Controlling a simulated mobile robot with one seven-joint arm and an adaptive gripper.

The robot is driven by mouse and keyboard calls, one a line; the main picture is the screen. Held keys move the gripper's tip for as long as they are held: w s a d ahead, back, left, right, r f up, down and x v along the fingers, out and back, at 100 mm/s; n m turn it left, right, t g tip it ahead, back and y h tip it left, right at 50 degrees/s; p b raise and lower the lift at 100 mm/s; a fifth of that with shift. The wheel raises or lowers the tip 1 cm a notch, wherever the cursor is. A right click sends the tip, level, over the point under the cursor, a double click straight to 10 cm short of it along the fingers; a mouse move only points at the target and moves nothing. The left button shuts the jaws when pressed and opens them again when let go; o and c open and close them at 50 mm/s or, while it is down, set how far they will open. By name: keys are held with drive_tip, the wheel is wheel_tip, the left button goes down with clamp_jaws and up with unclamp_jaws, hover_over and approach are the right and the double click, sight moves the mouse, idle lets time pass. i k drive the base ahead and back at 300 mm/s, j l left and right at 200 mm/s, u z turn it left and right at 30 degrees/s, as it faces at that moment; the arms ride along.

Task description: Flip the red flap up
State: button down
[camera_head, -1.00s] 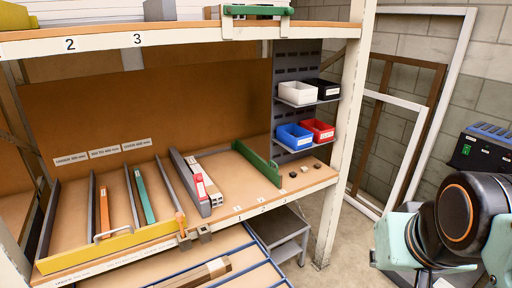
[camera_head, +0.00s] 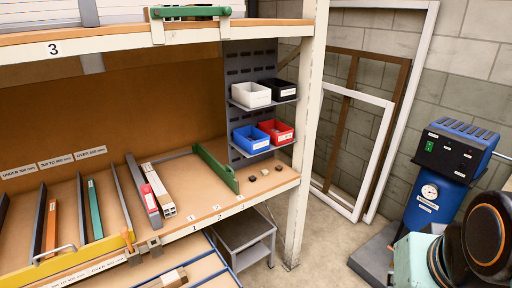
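I see no part that is clearly a red flap. A red piece with a white label (camera_head: 150,198) lies on the middle shelf beside a grey rail and pale square bars (camera_head: 160,190). A red bin (camera_head: 276,133) sits on the small side shelf beside a blue bin (camera_head: 251,139). My gripper is out of view; only a dark and teal part of my own arm shows at the lower right.
A blue machine with a round gauge (camera_head: 440,190) stands on the floor at the right. White and brown frames (camera_head: 385,120) lean against the block wall. A white rack post (camera_head: 306,130) bounds the shelves; a grey low table (camera_head: 245,240) stands beneath.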

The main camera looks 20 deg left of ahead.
sight(146, 190)
drive_tip(key=i+l+z, duration=0.15)
drive_tip(key=i+l, duration=0.5)
drive_tip(key=i+u, duration=0.45)
drive_tip(key=i+l+u, duration=0.15)
drive_tip(key=i+u, duration=0.5)
drive_tip(key=u, duration=0.15)
drive_tip(key=i+u, duration=0.2)
drive_tip(key=u, duration=0.15)
drive_tip(key=i+u, duration=0.2)
drive_tip(key=u, duration=0.15)
